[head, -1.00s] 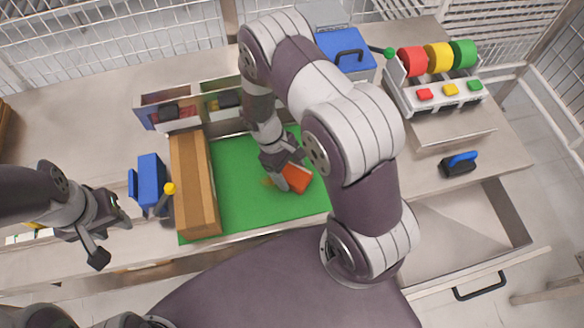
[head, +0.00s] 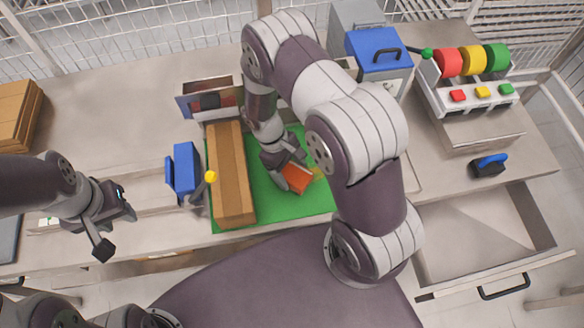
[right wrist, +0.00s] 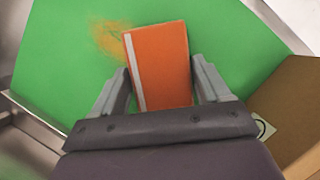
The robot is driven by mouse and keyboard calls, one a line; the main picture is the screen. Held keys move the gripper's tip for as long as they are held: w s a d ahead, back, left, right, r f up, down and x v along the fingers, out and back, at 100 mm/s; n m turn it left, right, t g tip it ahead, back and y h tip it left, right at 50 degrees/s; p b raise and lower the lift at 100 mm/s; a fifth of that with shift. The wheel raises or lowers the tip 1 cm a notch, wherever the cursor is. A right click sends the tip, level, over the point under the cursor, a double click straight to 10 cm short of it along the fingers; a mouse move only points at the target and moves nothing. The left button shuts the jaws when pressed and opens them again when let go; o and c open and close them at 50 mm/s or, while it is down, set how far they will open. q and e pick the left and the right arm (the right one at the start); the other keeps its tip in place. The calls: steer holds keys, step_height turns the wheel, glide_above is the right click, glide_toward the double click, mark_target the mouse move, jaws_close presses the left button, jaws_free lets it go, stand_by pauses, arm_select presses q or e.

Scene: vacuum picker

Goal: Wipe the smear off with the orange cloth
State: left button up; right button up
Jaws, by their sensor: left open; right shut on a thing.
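The orange cloth (head: 295,181) is a flat block-like piece with a white stripe along one edge, seen in the right wrist view (right wrist: 160,65). My right gripper (head: 290,177) is shut on it, with one finger at each side in the right wrist view (right wrist: 165,85). The cloth is at or just above the green mat (head: 266,200); I cannot tell if it touches. A yellow-orange smear (right wrist: 108,38) lies on the mat beside the cloth. In the head view the smear (head: 319,172) shows just right of the cloth. My left gripper (head: 118,222) is open and empty, left of the mat.
A long cardboard box (head: 231,175) stands along the mat's left side. A blue item (head: 185,170) and a yellow-knobbed lever (head: 210,178) are left of it. A blue-lidded box (head: 378,48), a light-and-button panel (head: 470,95) and a blue-handled brush (head: 489,165) are right. My right arm hides part of the mat.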

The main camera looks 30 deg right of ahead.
mark_target(299, 175)
steer(key=shift+s+p+v, duration=0.25)
steer(key=shift+p+v, duration=0.15)
steer(key=shift+v, duration=0.65)
steer(key=r+p, duration=0.1)
steer(key=d+r+p, duration=0.1)
steer(key=r, duration=0.1)
steer(key=shift+s, duration=0.2)
steer(key=shift+s+p+v, duration=0.25)
steer(key=shift+p+v, duration=0.9)
steer(key=shift+r, duration=0.3)
steer(key=shift+s, duration=0.1)
